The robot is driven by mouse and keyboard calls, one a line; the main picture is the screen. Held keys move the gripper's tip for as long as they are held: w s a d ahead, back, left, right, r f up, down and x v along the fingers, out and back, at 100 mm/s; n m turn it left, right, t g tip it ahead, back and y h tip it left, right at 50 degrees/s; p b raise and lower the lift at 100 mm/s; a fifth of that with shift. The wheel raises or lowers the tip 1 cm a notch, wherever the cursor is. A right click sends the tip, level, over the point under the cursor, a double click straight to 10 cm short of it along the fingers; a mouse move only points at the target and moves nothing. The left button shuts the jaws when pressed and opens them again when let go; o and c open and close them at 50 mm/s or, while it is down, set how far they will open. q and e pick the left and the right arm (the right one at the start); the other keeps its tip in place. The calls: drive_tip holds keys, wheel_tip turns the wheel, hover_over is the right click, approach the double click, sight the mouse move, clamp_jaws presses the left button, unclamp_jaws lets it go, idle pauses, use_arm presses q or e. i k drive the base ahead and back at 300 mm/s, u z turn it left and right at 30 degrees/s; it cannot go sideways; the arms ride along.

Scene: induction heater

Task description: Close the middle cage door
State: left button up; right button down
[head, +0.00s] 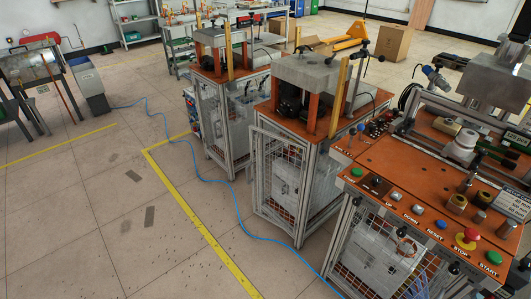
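The middle cage door (277,190) is a grey-framed wire mesh panel on the front of the middle machine (290,150), below its orange top. Its left edge stands out a little from the machine's frame, so the door looks ajar. Its right side meets the machine's corner post. Pale equipment shows through the mesh. I cannot make out a handle or latch. Neither of my grippers shows in the head view.
A control-panel machine (400,195) with buttons stands at the near right, close to the middle machine. Another caged machine (225,100) stands behind left. A blue hose (205,180) and a yellow floor line (200,225) cross the floor. The floor at left is mostly clear.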

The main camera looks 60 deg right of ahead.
sight(251, 127)
drive_tip(key=z, duration=1.1)
drive_tip(key=i, duration=0.8)
drive_tip(key=z, duration=0.15)
